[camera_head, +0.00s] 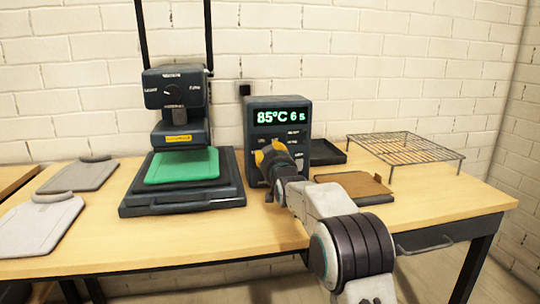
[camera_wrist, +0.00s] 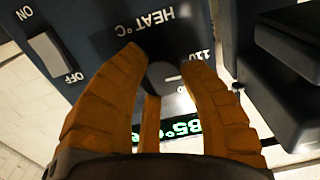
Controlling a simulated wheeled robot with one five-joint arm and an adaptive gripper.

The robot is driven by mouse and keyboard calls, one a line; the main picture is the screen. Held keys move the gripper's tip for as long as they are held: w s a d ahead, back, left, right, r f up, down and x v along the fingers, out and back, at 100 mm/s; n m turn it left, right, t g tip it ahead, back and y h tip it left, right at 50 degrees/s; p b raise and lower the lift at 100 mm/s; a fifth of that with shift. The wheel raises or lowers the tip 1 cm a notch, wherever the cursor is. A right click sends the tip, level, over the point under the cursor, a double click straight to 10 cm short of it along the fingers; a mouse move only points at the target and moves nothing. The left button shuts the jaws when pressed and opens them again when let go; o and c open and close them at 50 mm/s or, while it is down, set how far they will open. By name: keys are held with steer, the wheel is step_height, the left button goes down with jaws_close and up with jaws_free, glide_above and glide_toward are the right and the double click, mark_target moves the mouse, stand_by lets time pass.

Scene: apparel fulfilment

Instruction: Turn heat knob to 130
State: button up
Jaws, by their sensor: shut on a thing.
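The dark control box (camera_head: 252,140) stands at the back of the table, and its green display (camera_head: 282,116) reads 85°C 6 s. My gripper (camera_head: 270,157) is at the lower front of the box and covers part of its controls. In the wrist view the orange fingers of my gripper (camera_wrist: 165,62) are shut on the dark round heat knob (camera_wrist: 164,76), one on each side. The label HEAT °C and a 110 mark show beside it. The rest of the dial is hidden by the fingers, so the pointer's setting cannot be read.
An ON/OFF rocker switch (camera_wrist: 52,53) is on the same panel. A heat press (camera_head: 176,95) with a green pad (camera_head: 182,166) stands left of the box. A wire rack (camera_head: 405,150), a dark tray (camera_head: 325,152) and a brown board (camera_head: 353,184) are to the right.

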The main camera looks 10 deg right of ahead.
steer(key=m+b, duration=0.1)
steer(key=m, duration=0.2)
steer(key=m+b, duration=0.1)
steer(key=m, duration=0.3)
steer(key=m+b, duration=0.1)
steer(key=m, duration=0.3)
steer(key=shift+d+r, duration=0.15)
steer(key=shift+r, duration=0.2)
stand_by(0.3)
steer(key=o, duration=0.9)
steer(key=shift+d, duration=0.1)
steer(key=o, duration=0.3)
steer(key=shift+f, duration=0.25)
steer(key=s, duration=1.2)
